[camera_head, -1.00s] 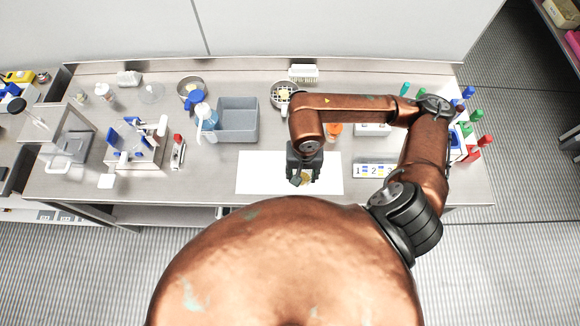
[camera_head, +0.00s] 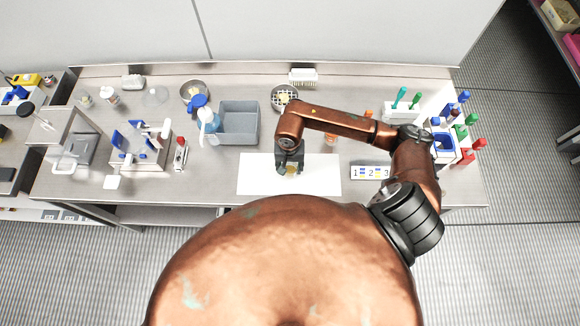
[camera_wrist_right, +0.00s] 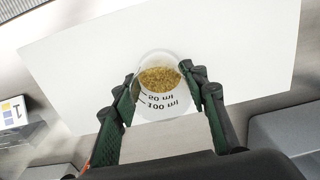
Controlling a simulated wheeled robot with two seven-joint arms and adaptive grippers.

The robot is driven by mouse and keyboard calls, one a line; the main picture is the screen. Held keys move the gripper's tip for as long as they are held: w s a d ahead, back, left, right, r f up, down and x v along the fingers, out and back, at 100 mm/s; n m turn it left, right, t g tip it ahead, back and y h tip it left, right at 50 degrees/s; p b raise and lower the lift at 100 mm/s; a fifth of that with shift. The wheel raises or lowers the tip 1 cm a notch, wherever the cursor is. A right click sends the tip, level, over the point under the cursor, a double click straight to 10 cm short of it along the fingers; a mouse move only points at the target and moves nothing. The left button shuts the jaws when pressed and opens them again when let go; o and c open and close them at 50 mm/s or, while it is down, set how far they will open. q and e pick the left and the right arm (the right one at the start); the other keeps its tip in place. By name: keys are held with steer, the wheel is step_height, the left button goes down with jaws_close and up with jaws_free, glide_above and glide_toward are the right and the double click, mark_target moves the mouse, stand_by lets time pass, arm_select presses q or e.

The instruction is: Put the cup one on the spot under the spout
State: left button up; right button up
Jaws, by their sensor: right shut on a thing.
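A clear cup (camera_wrist_right: 165,102) with 50 ml and 100 ml marks holds yellow-brown grains. My right gripper (camera_wrist_right: 160,90) is shut on it, with one finger on each side. In the head view my right gripper (camera_head: 289,171) is over the white sheet (camera_head: 320,172) at the table's front middle, and the arm and gripper cover most of the cup. I cannot tell whether the cup touches the sheet. A plate numbered 1, 2, 3 (camera_head: 370,172) lies right of the sheet. I cannot make out a spout for certain. My left gripper is not in view.
A grey bin (camera_head: 239,124) stands behind the sheet's left part, with a blue-and-white bottle (camera_head: 208,120) beside it. A bowl (camera_head: 284,97) stands further back. Racks with coloured caps (camera_head: 455,140) are at the right. A framed stand (camera_head: 72,140) is at the far left.

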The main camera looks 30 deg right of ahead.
steer(key=shift+f, duration=0.1)
steer(key=o, duration=1.1)
steer(key=shift+o, duration=0.2)
